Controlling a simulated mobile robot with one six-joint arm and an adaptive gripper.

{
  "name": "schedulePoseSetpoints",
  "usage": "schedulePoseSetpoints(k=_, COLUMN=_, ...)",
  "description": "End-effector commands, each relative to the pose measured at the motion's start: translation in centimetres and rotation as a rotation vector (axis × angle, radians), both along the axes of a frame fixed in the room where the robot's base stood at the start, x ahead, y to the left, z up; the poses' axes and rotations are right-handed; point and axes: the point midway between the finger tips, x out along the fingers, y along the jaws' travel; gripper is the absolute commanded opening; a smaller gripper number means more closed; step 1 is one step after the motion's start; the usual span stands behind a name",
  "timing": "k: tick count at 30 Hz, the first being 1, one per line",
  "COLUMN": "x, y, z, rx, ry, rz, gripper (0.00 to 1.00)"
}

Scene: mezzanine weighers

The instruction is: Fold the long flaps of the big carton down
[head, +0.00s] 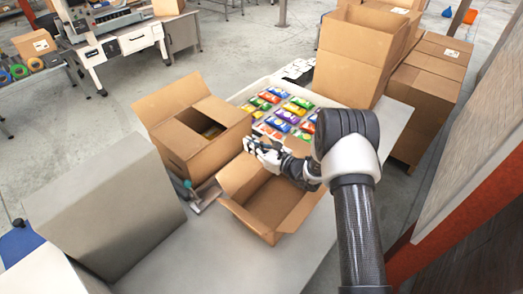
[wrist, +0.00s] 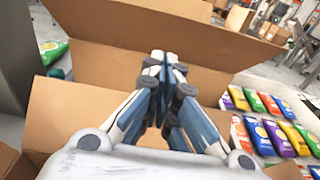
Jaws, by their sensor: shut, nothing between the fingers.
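The big carton (head: 193,150) stands left of my gripper in the head view. One long flap (head: 168,98) stands up and leans outward along its back-left edge. Its top is partly open, with a dark gap showing. In the wrist view a broad brown flap (wrist: 215,50) stands up beyond the fingers, and a lower cardboard panel (wrist: 75,115) lies nearer. My gripper (head: 249,143) is shut and empty at the carton's right side, above the smaller open carton. Its fingers are together in the wrist view (wrist: 160,62). Whether they touch cardboard cannot be told.
A smaller open carton (head: 272,203) stands under my arm. A white tray (head: 243,91) of colourful packets lies behind it. A tall open carton (head: 350,62) stands at the back right. A grey box (head: 105,205) fills the left. The table's front is clear.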

Motion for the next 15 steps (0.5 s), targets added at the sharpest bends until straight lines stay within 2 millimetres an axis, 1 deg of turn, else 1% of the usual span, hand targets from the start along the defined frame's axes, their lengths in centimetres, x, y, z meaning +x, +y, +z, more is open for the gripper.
schedulePoseSetpoints(k=1, x=0.8, y=0.9, z=-0.1, rx=-0.001, ry=-0.003, rz=0.002, gripper=0.0)
schedulePoseSetpoints(k=2, x=1.1, y=1.3, z=-0.2, rx=0.0, ry=-0.003, rz=0.002, gripper=0.0)
schedulePoseSetpoints(k=6, x=2.4, y=2.5, z=1.4, rx=-0.001, ry=-0.003, rz=0.001, gripper=0.0)
schedulePoseSetpoints(k=10, x=3.1, y=3.1, z=2.1, rx=0.0, ry=-0.001, rz=0.0, gripper=0.0)
schedulePoseSetpoints(k=15, x=3.4, y=3.4, z=2.4, rx=0.0, ry=0.0, rz=-0.001, gripper=0.0)
